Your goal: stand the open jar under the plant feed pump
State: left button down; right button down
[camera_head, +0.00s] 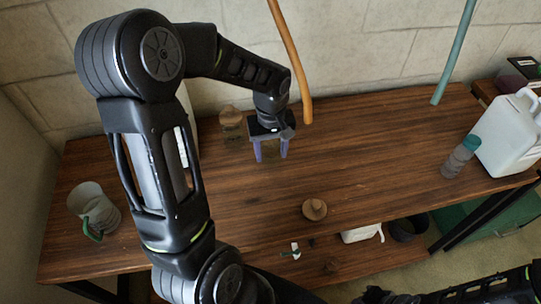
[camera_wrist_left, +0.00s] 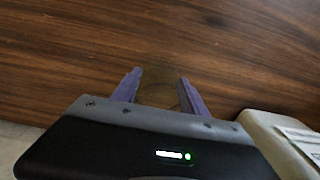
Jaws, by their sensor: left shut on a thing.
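My left gripper (camera_head: 271,150) reaches down over the back middle of the wooden table, its purple fingers apart around a clear thing. In the left wrist view the gripper (camera_wrist_left: 158,88) is shut on what looks like a clear glass jar (camera_wrist_left: 160,97), the open jar; its round outline is faint. The jar is hard to make out in the head view. A jar with a round wooden lid (camera_head: 231,120) stands just left of the gripper. I cannot tell which thing is the plant feed pump.
An orange hose (camera_head: 290,60) and a teal hose (camera_head: 455,55) hang over the table. The centre-right is clear.

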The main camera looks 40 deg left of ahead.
aim_at(271, 158)
pick_arm(q)
jog(key=shift+w+a+f, duration=0.15)
jog(key=shift+a+f, duration=0.05)
jog(key=shift+f, duration=0.05)
jog(key=shift+f+p, duration=0.35)
jog(key=shift+f, duration=1.15)
jog(key=shift+f, duration=0.2)
jog(key=c, duration=0.6)
grip_release()
jog(key=shift+r, duration=0.1)
jog(key=shift+r+b, duration=0.35)
jog(key=shift+r, duration=3.5)
